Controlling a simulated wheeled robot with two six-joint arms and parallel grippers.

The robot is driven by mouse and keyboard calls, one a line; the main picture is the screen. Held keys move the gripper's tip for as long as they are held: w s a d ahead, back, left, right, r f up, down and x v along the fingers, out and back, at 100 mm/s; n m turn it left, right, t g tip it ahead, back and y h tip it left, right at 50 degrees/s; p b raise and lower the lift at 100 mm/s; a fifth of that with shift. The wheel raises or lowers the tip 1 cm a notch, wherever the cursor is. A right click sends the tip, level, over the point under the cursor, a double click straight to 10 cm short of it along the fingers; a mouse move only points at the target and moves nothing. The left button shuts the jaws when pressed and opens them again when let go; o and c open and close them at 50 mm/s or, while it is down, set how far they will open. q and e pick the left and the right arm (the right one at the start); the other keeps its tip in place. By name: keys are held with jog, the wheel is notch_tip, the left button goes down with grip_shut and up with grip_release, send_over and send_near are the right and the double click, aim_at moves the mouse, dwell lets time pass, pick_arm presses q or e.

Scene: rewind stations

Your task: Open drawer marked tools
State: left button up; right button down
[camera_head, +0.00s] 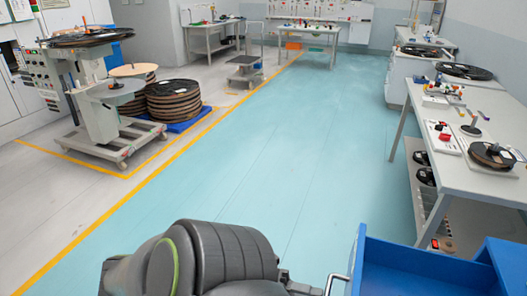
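A blue metal unit (405,262) with raised edges stands at the bottom right, cut off by the picture's lower edge. A dark grey rounded link of my own arm fills the bottom middle, left of the handle.
A grey workbench (463,187) with reels and small parts stands at the right. A reel machine on a wheeled base (120,142) and stacked reels (174,99) stand at the left behind a yellow floor line. The turquoise floor (270,150) between is clear.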

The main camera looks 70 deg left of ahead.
pick_arm(q)
jog(key=b+v, duration=0.2)
jog(key=v, duration=1.2)
jog(key=shift+b, duration=0.4)
